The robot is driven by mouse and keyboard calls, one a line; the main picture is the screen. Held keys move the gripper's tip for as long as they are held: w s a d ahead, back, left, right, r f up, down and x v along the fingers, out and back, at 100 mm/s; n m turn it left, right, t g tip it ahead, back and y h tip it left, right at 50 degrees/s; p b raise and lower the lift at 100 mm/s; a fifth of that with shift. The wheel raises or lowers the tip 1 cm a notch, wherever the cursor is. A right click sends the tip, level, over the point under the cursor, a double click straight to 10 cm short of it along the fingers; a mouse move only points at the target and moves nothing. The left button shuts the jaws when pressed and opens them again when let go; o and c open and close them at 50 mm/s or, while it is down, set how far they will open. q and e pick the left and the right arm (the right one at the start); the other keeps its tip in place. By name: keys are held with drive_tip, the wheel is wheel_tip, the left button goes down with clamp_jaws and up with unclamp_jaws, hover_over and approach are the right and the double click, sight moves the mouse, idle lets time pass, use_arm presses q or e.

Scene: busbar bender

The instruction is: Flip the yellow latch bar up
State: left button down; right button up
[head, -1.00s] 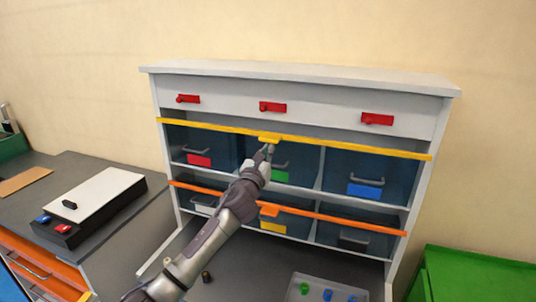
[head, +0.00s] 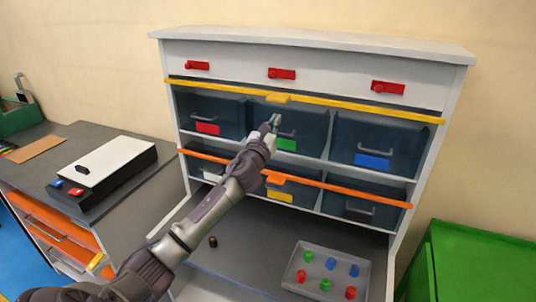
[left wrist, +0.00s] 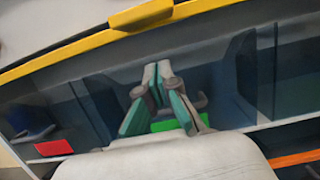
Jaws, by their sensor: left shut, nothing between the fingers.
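The yellow latch bar (head: 350,107) runs across the cabinet just under the red-handled top panel, above the upper row of bins. Its tab (head: 278,97) is near the middle. In the left wrist view the bar (left wrist: 70,48) crosses the top, with its tab (left wrist: 141,15) above the fingers. My left gripper (head: 274,121) is shut and empty, a little below the tab, in front of the middle upper bin with a green label. In the left wrist view its fingertips (left wrist: 157,70) are together, with a visible gap to the bar. My right gripper is not in view.
An orange bar (head: 340,190) crosses the lower row of bins. Red handles (head: 282,73) sit above the yellow bar. A grey tray (head: 310,257) with several coloured pieces lies on the cabinet's worktop. A green box (head: 485,262) stands at right, a side bench (head: 100,215) at left.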

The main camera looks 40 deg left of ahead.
use_arm(q)
drive_tip(key=b+v, duration=0.1)
drive_tip(key=v, duration=0.9)
drive_tip(key=shift+b, duration=0.4)
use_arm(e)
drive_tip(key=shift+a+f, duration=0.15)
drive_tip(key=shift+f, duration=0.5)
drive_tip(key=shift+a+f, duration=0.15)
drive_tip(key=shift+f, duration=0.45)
use_arm(q)
drive_tip(key=shift+w+d, duration=0.1)
drive_tip(key=shift+d, duration=0.05)
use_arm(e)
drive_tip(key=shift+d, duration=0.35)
